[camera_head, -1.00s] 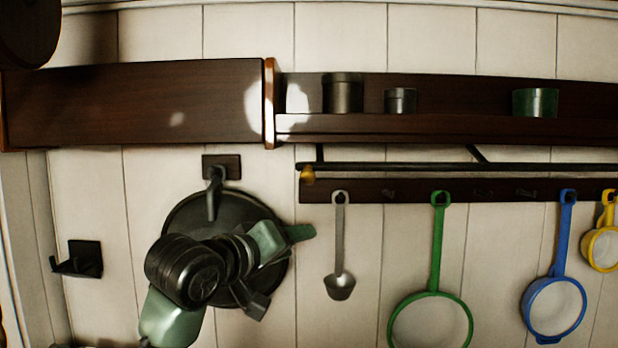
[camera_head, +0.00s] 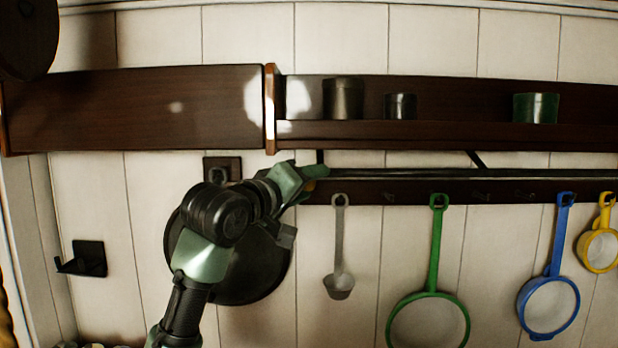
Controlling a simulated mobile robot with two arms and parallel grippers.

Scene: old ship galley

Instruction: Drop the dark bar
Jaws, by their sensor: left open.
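The dark bar (camera_head: 450,174) runs level under the shelf, in front of a dark hook board. A dark slanted brace (camera_head: 476,158) shows above it. My left gripper (camera_head: 312,175) is at the bar's left end, its greenish fingers pointing right. The jaws are open. I cannot tell whether the fingers touch the bar. My right gripper is not in view.
A shelf (camera_head: 450,130) above holds several tins. A grey ladle (camera_head: 339,250), a green strainer (camera_head: 437,245), a blue strainer (camera_head: 563,235) and a yellow one (camera_head: 604,220) hang below the bar. A round black pan (camera_head: 255,270) hangs behind my left arm.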

